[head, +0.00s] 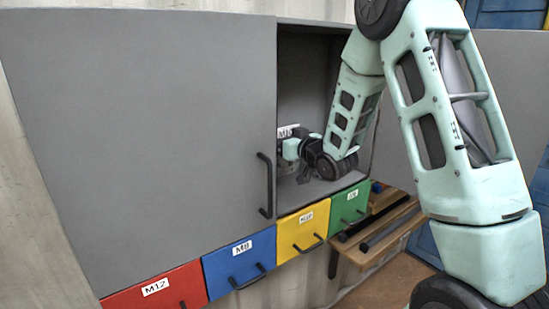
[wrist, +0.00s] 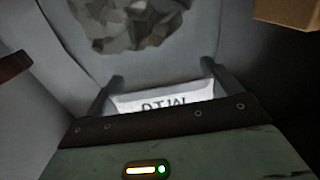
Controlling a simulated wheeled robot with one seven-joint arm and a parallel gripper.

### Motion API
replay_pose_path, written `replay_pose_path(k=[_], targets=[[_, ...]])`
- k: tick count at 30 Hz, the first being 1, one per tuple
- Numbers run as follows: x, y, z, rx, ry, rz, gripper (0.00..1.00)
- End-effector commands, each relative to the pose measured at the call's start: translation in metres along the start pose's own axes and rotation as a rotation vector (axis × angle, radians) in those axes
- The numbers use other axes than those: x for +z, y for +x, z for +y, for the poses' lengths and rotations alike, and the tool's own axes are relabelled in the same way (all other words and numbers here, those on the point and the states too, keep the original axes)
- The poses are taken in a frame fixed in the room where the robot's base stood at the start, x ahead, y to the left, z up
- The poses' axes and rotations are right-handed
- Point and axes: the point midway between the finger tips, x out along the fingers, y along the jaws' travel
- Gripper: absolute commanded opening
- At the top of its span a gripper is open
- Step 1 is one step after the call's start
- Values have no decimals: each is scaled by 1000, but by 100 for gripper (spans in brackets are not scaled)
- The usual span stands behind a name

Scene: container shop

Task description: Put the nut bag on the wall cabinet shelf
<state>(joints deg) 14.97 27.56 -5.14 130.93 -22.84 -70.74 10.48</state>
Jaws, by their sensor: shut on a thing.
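My gripper (head: 291,148) is inside the open bay of the grey wall cabinet (head: 140,110), and its jaws are shut on the nut bag. In the wrist view the fingers (wrist: 160,85) pinch the bag at its white label (wrist: 165,101), which reads upside down, apparently M10. The bag (wrist: 85,65) is pale grey with a patch of dark, lumpy contents showing. In the head view only the bag's label (head: 287,131) shows clearly; my gripper and arm hide much of the rest. The cabinet shelf (head: 310,190) shows below my gripper. Whether the bag touches it I cannot tell.
The left cabinet door with its black handle (head: 266,185) covers the left bay; the right door (head: 510,95) stands open behind my arm. Red, blue, yellow and green drawers run below. A wooden ledge (head: 375,240) sits lower right. A brown box (wrist: 287,12) shows in the wrist view.

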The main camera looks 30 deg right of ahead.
Motion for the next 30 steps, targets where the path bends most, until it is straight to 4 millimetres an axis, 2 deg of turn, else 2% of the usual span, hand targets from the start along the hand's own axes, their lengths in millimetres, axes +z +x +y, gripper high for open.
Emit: replay_pose_path(k=[7,15,28,29,30], targets=[[17,0,0,0,1,0,46],[48,0,0,0,0,-1,46],[55,0,0,0,-1,4,46],[55,0,0,0,-1,2,93],[54,0,0,0,-1,2,100]])
